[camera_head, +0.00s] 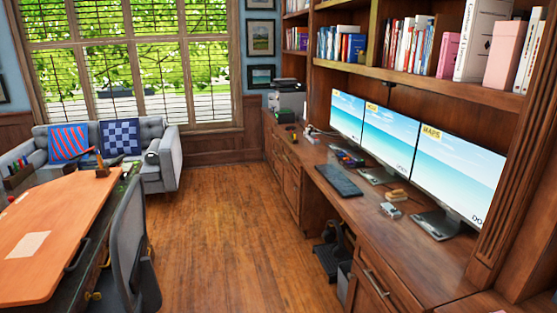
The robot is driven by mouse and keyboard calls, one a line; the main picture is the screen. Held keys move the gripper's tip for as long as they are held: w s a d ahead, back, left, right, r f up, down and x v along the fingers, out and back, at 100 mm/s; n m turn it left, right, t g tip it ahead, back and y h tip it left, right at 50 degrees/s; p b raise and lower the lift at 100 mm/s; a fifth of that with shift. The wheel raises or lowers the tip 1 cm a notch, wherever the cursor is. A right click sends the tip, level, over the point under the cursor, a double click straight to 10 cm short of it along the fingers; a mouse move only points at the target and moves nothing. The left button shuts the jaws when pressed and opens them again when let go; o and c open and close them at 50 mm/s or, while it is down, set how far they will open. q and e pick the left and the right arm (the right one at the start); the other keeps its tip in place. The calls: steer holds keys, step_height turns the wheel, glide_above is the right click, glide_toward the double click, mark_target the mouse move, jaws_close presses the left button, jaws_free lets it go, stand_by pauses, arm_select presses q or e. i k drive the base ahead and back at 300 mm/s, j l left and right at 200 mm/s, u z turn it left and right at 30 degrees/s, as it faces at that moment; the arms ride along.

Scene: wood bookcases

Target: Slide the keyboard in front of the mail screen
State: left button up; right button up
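A dark keyboard (338,180) lies flat along the front part of the long wooden desk on the right. Three monitors stand in a row behind it. The middle monitor (390,140) has a small yellow label, too small to read surely. The right monitor (458,175) has a yellow label reading MAPS. The left monitor (347,112) also has a label I cannot read. The keyboard lies apart from the monitors, roughly in front of the left one and the gap toward the middle one. Neither of my grippers is in view.
Small dark and coloured items (349,158) lie behind the keyboard. A grey device (390,211) and a small tan item (397,195) lie to its right. The desk's (355,208) front edge is close to the keyboard. An office chair (130,240) stands at left; the wooden floor between is open.

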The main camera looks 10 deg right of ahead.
mark_target(340, 183)
steer(key=i, duration=0.85)
steer(key=i+j+z, duration=0.15)
steer(key=i, duration=0.65)
steer(key=i+j+z, duration=0.15)
steer(key=i+z, duration=0.25)
steer(key=i+j+z, duration=0.25)
steer(key=i+z, duration=0.15)
steer(key=i, duration=0.15)
steer(key=i+j+z, duration=0.75)
steer(key=j, duration=0.2)
